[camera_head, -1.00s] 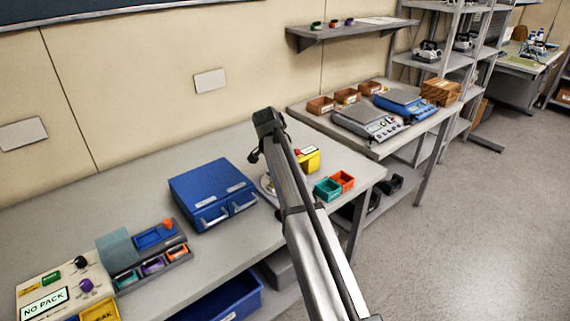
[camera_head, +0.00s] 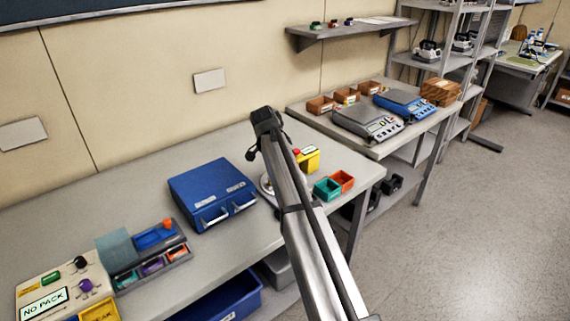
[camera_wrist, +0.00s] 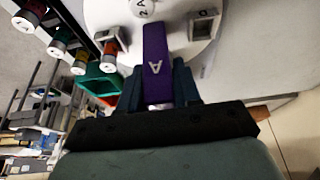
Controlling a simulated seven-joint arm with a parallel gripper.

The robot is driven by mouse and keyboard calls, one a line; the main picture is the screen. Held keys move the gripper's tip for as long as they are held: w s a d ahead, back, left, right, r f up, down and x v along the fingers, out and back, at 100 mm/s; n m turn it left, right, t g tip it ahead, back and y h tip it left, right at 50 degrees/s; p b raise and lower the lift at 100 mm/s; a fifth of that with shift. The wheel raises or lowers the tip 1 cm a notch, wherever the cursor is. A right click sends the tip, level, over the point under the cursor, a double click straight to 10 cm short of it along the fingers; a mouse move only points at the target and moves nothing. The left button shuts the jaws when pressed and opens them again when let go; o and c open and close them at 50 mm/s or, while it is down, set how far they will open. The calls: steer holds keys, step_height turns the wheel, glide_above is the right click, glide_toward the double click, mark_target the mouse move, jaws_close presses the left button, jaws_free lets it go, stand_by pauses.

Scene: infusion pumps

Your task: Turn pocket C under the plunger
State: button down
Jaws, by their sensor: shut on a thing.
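A white round turntable (camera_wrist: 185,57) fills the top of the wrist view; in the head view its edge (camera_head: 266,187) shows beside my arm, which hides most of it. A purple tab (camera_wrist: 156,55) with a letter A runs from the turntable toward me. My gripper (camera_wrist: 158,88) is shut on it, a dark blue finger on each side. A square grey pocket (camera_wrist: 204,26) stands on the turntable to the right of the tab; its letter is hard to read. I cannot pick out pocket C or the plunger. A yellow unit (camera_head: 309,160) stands behind my arm in the head view.
Green (camera_head: 327,189) and orange (camera_head: 344,180) bins stand right of my arm. A blue case (camera_head: 212,193) is to the left. Several coloured cylinders (camera_wrist: 60,47) lie left of the tab in the wrist view. Bench between case and wall is clear.

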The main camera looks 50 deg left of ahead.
steer(key=c, duration=1.2)
jaws_free()
steer(key=shift+o, duration=0.2)
steer(key=v, duration=1.4)
steer(key=shift+f, duration=0.1)
